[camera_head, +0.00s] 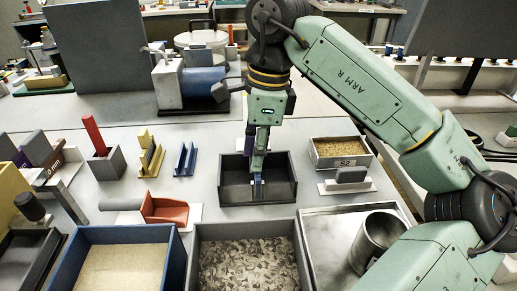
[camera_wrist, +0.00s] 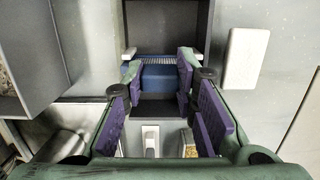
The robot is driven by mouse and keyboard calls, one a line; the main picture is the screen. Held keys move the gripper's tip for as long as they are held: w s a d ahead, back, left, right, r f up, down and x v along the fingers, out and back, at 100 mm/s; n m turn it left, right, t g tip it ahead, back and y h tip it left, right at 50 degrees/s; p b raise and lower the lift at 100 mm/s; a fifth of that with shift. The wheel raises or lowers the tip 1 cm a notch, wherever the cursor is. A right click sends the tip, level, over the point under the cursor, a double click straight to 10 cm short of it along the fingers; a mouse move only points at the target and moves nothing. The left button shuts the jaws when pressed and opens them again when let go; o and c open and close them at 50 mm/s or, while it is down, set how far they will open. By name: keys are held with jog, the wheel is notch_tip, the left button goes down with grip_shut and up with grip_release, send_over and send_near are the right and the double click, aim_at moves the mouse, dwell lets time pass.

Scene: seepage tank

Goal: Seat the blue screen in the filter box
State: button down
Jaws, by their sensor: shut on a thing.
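The filter box appears to be the dark open-topped box (camera_head: 230,190) at the middle of the bench. In the wrist view its dark walls (camera_wrist: 165,18) show at the top. My gripper (camera_head: 257,166) points down into this box. It is shut on the blue screen (camera_head: 257,188), of which only a small part shows in the head view. In the wrist view the blue screen (camera_wrist: 160,77) lies between the purple finger pads, with a pale toothed strip along its far edge. I cannot tell whether the screen touches the box floor or stands in a slot.
A small blue rack (camera_head: 185,158) and a yellow rack (camera_head: 149,155) stand to the left. A gravel tray marked S2 (camera_head: 338,153) is close on the right. In front are a blue-rimmed sand bin (camera_head: 120,237), a grey bin of chips and a metal tray with a cup (camera_head: 377,240).

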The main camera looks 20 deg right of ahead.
jog(key=shift+a+r+p, duration=0.15)
jog(key=shift+r+p, duration=0.1)
jog(key=shift+p, duration=0.05)
dwell(0.5)
jog(key=c, duration=1.2)
grip_release()
jog(key=shift+w, duration=0.1)
jog(key=shift+r, duration=0.15)
jog(key=r, duration=0.6)
jog(key=shift+w+d+r, duration=0.15)
jog(key=shift+d+r, duration=0.2)
jog(key=shift+r, duration=0.05)
jog(key=shift+d+r, duration=0.2)
jog(key=shift+r, duration=0.2)
jog(key=shift+s+f, duration=0.1)
jog(key=shift+s, duration=0.15)
